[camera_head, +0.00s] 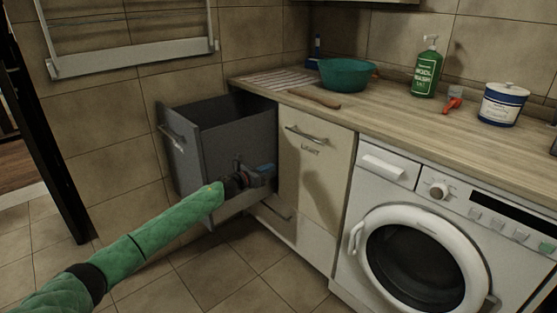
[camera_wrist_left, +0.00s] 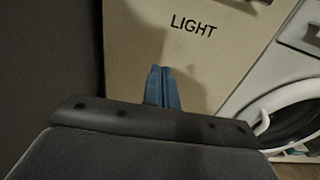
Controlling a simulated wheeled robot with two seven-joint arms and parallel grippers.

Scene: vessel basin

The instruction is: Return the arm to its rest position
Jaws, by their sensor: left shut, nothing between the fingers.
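My left arm (camera_head: 178,222), in a green quilted sleeve, reaches in from the lower left in the head view. My left gripper (camera_head: 266,170) is shut and empty, beside the open grey drawer (camera_head: 190,160) and in front of the cream cabinet front (camera_head: 312,185). In the left wrist view its blue fingers (camera_wrist_left: 162,88) are together, pointing at the cabinet front below the word "LIGHT" (camera_wrist_left: 194,26). My right gripper is not in view.
The drawer stands pulled out at the left of the counter (camera_head: 395,118). A washing machine (camera_head: 440,220) stands at the right. A teal basin (camera_head: 346,75), a green bottle (camera_head: 425,70) and a white tub (camera_head: 502,104) stand on the counter. The tiled floor (camera_head: 225,270) is clear.

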